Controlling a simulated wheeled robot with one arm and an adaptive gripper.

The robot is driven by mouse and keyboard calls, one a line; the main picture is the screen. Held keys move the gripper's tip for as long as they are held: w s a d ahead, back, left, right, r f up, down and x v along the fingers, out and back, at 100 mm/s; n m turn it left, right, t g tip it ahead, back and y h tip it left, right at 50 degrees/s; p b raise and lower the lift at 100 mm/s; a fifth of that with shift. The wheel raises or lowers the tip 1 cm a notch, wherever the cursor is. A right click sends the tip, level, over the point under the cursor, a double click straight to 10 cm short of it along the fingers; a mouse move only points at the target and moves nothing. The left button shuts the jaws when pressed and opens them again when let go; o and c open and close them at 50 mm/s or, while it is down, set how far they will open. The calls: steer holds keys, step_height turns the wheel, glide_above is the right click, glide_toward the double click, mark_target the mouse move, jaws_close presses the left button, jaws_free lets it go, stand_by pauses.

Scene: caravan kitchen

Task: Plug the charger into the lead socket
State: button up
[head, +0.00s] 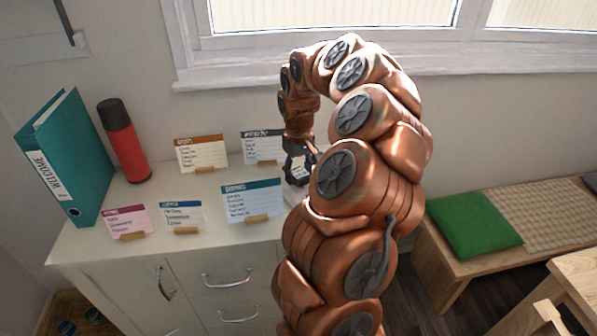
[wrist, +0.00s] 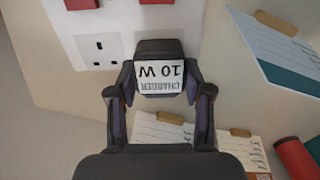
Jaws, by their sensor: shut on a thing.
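My gripper (wrist: 159,88) is shut on the charger (wrist: 158,77), a dark block with a white label reading "CHARGER 10 W", upside down in the wrist view. The lead socket (wrist: 114,17) is a white plate with red switches at the top of that view. Its left outlet's three slots show bare. The charger covers the place beside that outlet, so any slots there and the charger's pins are hidden. I cannot tell whether the charger touches the plate. In the head view my gripper (head: 300,160) is low over the counter, partly hidden by my arm.
Several note cards on wooden holders stand around, including a teal-topped one (head: 252,200) close to my gripper and an orange-topped one (head: 201,152) behind. A red flask (head: 123,140) and a teal binder (head: 66,155) stand at the left.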

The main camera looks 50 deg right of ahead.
steer(key=shift+f+b, duration=0.55)
steer(key=shift+f, duration=0.35)
steer(key=o, duration=1.2)
step_height(320, 180, up, 11)
steer(key=shift+r, duration=0.55)
